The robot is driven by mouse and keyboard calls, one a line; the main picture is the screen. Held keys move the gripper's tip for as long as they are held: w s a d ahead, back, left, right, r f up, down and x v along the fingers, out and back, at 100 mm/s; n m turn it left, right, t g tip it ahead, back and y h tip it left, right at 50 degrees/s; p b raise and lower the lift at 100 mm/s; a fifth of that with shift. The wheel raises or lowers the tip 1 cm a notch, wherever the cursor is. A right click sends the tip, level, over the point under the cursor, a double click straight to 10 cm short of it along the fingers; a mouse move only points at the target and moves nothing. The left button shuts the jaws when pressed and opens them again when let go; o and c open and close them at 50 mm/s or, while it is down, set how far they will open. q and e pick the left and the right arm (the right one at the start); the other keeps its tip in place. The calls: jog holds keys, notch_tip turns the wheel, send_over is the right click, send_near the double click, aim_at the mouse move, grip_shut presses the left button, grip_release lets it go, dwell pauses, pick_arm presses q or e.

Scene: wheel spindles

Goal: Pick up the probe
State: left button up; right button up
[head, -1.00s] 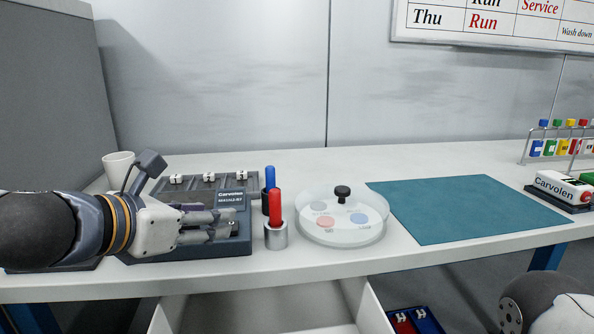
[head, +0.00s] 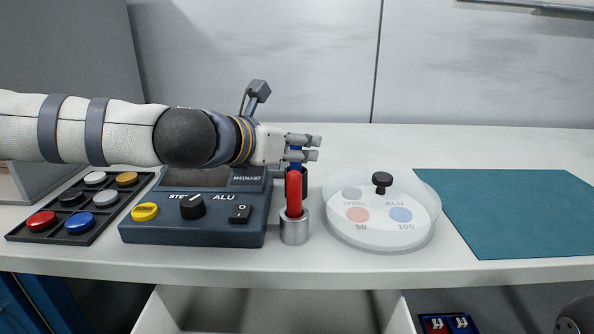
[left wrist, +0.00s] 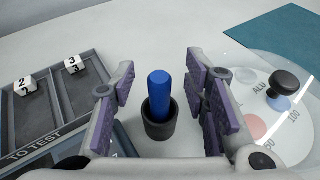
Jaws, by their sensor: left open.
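A blue rod-shaped handle (left wrist: 160,95), which may be the probe, stands upright in a dark cup (left wrist: 158,128). A red handle (head: 294,190) stands upright in a silver metal cup (head: 295,230) just in front of it. My left gripper (head: 316,148) is open, with its fingers on either side of the blue handle. In the left wrist view, the blue handle is centred between the purple finger pads, with a gap on both sides. In the head view the fingers hide most of the blue handle. My right gripper is not in view.
A dark tester box (head: 190,232) with knob and switch stands left, beside a tray of coloured buttons (head: 64,238). A clear round dish (head: 385,240) with a black knob (head: 382,180) stands right, near a teal mat (head: 520,210). Below is an open drawer (head: 270,315).

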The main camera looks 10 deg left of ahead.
pick_arm(q)
jog(key=shift+w+d+f, duration=0.1)
jog(key=shift+w+f, duration=0.1)
jog(key=shift+w, duration=0.1)
jog(key=shift+r, duration=0.1)
grip_shut()
jog(key=shift+r, duration=0.1)
